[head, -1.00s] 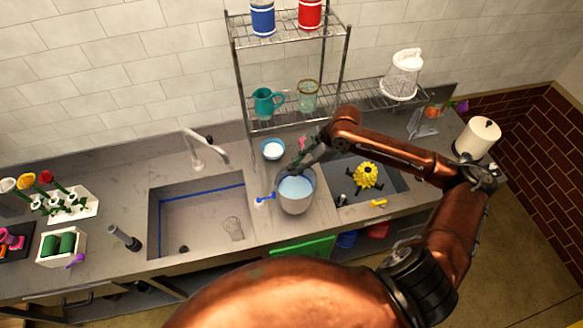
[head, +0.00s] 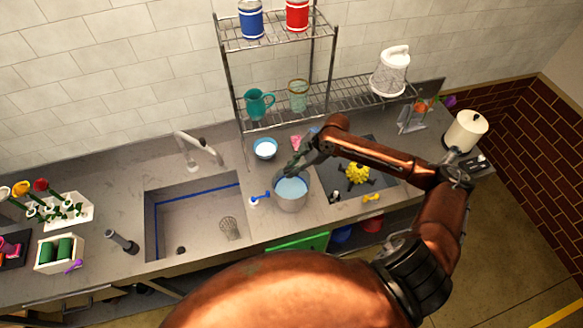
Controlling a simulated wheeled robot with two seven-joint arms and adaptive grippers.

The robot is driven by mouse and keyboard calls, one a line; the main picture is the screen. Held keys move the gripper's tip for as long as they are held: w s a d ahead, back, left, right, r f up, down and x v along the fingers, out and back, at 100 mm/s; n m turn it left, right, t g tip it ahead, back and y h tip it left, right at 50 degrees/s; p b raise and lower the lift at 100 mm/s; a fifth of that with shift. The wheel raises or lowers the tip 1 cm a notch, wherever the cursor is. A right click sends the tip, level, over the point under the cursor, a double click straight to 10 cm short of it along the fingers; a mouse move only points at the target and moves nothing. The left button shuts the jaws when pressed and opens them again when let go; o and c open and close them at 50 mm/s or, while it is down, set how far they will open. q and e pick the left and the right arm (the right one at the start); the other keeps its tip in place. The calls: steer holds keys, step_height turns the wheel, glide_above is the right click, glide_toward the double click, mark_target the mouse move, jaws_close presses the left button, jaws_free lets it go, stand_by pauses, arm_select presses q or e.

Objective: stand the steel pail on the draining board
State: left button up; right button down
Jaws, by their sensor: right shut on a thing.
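The steel pail (head: 291,200) is upright to the right of the sink, with pale blue liquid-like fill showing inside its rim. My right gripper (head: 295,168) is shut on it at the back of the rim; the arm partly hides the fingers. The pail appears at the level of the grey counter (head: 225,270), but I cannot tell whether its base touches it. No separate draining board stands out from the grey surface beside the sink (head: 195,222). My left gripper is not in view.
A small white bottle with a blue top (head: 257,200) is close left of the pail. A blue-white bowl (head: 265,149) is behind it. A glass (head: 229,228) is in the sink.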

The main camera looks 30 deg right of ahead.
steer(key=shift+w+r, duration=0.15)
steer(key=c, duration=2.3)
jaws_free()
steer(key=shift+f, duration=0.25)
steer(key=shift+c, duration=0.2)
steer(key=o, duration=0.4)
steer(key=shift+s, duration=0.2)
steer(key=shift+o, duration=0.2)
steer(key=shift+d+r, duration=0.1)
steer(key=shift+r, duration=0.15)
steer(key=b+v, duration=0.2)
steer(key=v, duration=0.9)
steer(key=shift+d+r, duration=0.15)
steer(key=shift+r, duration=0.2)
steer(key=shift+s, duration=0.1)
